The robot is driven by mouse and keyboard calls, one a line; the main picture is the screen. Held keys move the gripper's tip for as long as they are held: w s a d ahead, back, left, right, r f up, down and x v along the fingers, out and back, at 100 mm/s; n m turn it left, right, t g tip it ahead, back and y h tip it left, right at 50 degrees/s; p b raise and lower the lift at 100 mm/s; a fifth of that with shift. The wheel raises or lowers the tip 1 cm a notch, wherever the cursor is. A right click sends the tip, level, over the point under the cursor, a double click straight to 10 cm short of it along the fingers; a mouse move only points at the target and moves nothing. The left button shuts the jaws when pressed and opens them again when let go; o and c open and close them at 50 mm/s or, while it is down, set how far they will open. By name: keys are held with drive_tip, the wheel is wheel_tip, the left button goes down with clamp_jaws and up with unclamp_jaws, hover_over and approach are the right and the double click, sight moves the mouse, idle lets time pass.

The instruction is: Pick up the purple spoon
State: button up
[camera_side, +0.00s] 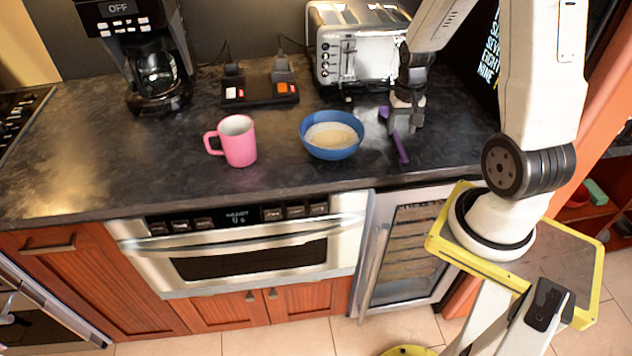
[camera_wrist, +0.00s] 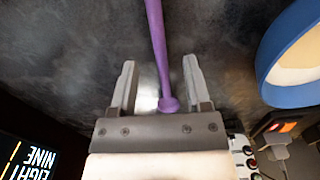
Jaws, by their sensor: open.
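The purple spoon (camera_side: 399,147) lies on the dark counter to the right of the blue bowl in the side view. In the wrist view the spoon (camera_wrist: 158,45) runs down from the top edge, and its rounded near end lies between my two fingers. My gripper (camera_side: 405,128) is over the spoon's far part and partly hides it in the side view. In the wrist view my gripper (camera_wrist: 157,80) is open, with a finger on each side of the spoon and a gap on both sides. I cannot tell how far the fingertips are above the counter.
A blue bowl (camera_side: 331,149) with pale contents stands left of the spoon. A pink mug (camera_side: 239,142) is further left. A toaster (camera_side: 358,45) stands behind my gripper, and a black switch box (camera_side: 260,93) and coffee maker (camera_side: 150,60) stand further left. The counter's front left is clear.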

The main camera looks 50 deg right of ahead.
sight(399, 140)
drive_tip(key=shift+f, duration=1.8)
clamp_jaws()
